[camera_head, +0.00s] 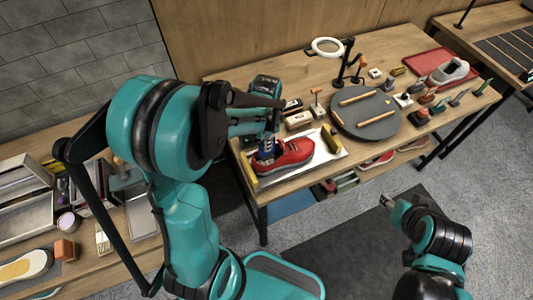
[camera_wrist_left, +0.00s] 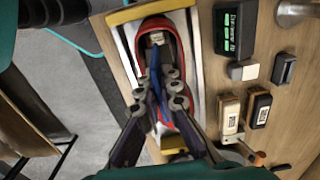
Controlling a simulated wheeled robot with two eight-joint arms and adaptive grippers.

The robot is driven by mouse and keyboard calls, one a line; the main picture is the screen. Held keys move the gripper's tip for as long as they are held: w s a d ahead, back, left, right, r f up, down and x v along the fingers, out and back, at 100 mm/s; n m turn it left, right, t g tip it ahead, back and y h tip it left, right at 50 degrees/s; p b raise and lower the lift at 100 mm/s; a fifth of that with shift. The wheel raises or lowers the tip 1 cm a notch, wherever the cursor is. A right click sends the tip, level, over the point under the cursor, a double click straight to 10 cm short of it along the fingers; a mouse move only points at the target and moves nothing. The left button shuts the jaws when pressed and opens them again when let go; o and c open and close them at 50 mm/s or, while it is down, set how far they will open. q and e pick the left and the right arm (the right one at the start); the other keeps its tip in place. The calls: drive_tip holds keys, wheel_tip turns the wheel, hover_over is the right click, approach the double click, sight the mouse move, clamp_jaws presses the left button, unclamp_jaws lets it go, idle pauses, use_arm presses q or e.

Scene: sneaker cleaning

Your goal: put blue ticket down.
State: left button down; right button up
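The red sneaker (camera_head: 292,155) lies in a white tray with yellow end blocks on the wooden table; in the left wrist view the red shoe (camera_wrist_left: 172,45) is seen from above. My left gripper (camera_head: 270,128) is over the shoe's opening, its fingers pointing down. In the left wrist view the fingertips (camera_wrist_left: 164,88) close on a thin blue ticket (camera_wrist_left: 155,85). The ticket also shows as a blue patch (camera_head: 266,149) at the shoe opening; I cannot tell whether it touches the shoe. My right gripper (camera_head: 387,201) is low in front of the table, apart from everything; its fingers are too small to read.
A dark round mat (camera_head: 378,126) with wooden tools lies right of the tray. A ring lamp (camera_head: 327,47) stands behind, and a red tray (camera_head: 422,62) lies at the far right. A dark box with a green display (camera_wrist_left: 236,30) and small blocks sit close beside the shoe tray.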

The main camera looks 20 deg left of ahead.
sight(266, 154)
use_arm(q)
drive_tip(key=shift+f, duration=0.7)
drive_tip(key=shift+w+f+b, duration=0.1)
drive_tip(key=shift+f+b, duration=0.5)
drive_tip(key=shift+f, duration=1.45)
drive_tip(key=shift+f, duration=0.1)
drive_tip(key=shift+f, duration=0.15)
drive_tip(key=c, duration=2)
unclamp_jaws()
